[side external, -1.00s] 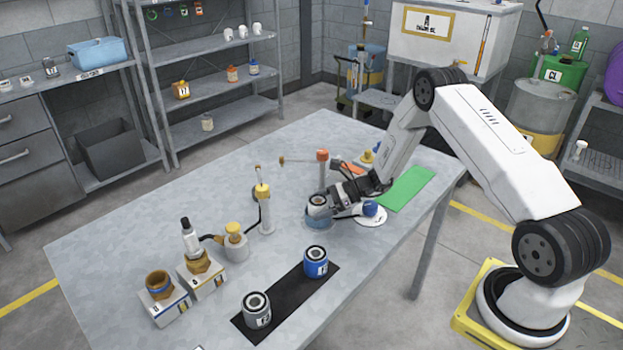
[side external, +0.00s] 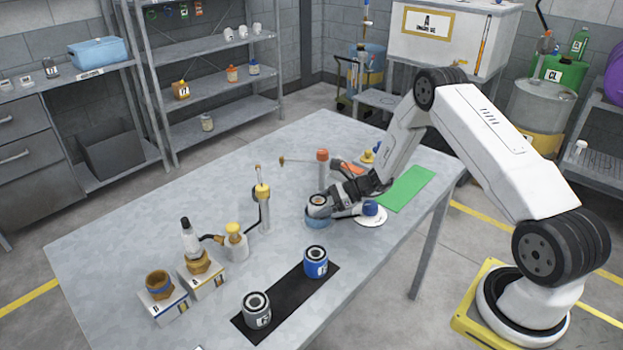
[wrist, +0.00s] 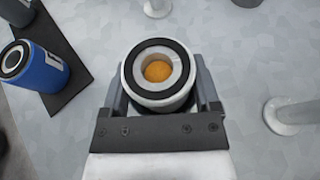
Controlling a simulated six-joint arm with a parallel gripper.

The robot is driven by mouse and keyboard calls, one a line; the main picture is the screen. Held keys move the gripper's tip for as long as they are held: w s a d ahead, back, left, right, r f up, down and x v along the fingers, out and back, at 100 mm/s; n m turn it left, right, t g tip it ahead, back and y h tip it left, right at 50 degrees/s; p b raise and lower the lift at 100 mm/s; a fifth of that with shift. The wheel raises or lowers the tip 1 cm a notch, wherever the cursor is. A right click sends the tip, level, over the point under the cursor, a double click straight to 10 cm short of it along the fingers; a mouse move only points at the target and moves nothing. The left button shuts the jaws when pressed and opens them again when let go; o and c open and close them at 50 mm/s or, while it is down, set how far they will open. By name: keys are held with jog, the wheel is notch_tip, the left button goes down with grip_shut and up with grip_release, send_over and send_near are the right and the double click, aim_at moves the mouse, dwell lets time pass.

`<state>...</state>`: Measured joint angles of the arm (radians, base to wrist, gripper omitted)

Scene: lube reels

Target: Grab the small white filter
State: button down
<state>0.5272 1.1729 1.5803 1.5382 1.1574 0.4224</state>
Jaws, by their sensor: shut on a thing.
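The small white filter (wrist: 157,75) is a short round can with a black ring on top and an orange centre. It stands upright between the fingers of my gripper (wrist: 160,90) in the wrist view. In the side view the filter (side external: 317,203) sits at or just above a blue round base (side external: 318,222) on the table. My gripper (side external: 330,201) reaches in from the right and is shut on the filter. I cannot tell whether the filter touches the base.
A blue filter (side external: 316,262) and a grey filter (side external: 257,311) stand on a black mat (side external: 290,298) in front. A post with an orange top (side external: 322,170) stands close behind my gripper. A white disc (side external: 371,218) with a blue piece lies to the right.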

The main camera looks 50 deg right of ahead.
jog(key=shift+r, duration=0.15)
jog(key=shift+r, duration=0.8)
jog(key=s+a+r, duration=0.2)
jog(key=s+r, duration=0.9)
jog(key=s, duration=0.2)
jog(key=shift+s+a, duration=0.15)
jog(key=shift+s, duration=0.25)
